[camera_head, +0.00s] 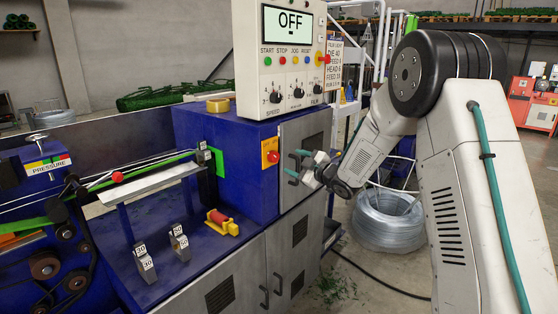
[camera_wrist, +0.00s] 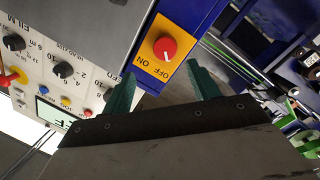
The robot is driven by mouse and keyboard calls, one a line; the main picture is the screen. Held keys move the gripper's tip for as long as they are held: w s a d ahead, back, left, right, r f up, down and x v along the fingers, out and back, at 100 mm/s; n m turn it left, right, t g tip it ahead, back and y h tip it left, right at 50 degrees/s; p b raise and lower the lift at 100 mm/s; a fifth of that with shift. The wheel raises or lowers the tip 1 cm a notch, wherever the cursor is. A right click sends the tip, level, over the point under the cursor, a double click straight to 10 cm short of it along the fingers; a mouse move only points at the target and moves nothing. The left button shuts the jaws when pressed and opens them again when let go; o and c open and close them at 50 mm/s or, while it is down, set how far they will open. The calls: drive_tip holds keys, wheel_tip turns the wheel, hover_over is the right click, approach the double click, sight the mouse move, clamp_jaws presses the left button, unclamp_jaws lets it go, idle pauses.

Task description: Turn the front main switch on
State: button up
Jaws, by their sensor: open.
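The front main switch is a red rotary knob on a yellow plate (camera_head: 270,153) on the blue machine cabinet. In the wrist view the red knob (camera_wrist: 165,48) shows close up, with "ON" and "OFF" printed on the plate below it in the picture. A white mark on the knob points toward the OFF side. The control panel display (camera_head: 290,25) reads "OFF". My gripper (camera_head: 297,165) is in front of the cabinet, to the right of the switch. Its two green fingers (camera_wrist: 158,85) are apart, with nothing between them, and the knob lies beyond their tips.
The grey control box (camera_head: 285,75) with knobs and buttons stands above the switch. A grey cabinet door (camera_head: 305,150) is beside it. A red-and-yellow part (camera_head: 222,222) lies on the blue bench. A wire coil (camera_head: 388,220) stands on the floor.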

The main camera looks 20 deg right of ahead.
sight(276, 158)
drive_tip(key=shift+n+y, duration=0.4)
drive_tip(key=shift+y, duration=0.2)
drive_tip(key=x, duration=0.5)
drive_tip(key=f+x, duration=0.1)
drive_tip(key=x, duration=0.2)
drive_tip(key=shift+a, duration=0.25)
drive_tip(key=c, duration=1)
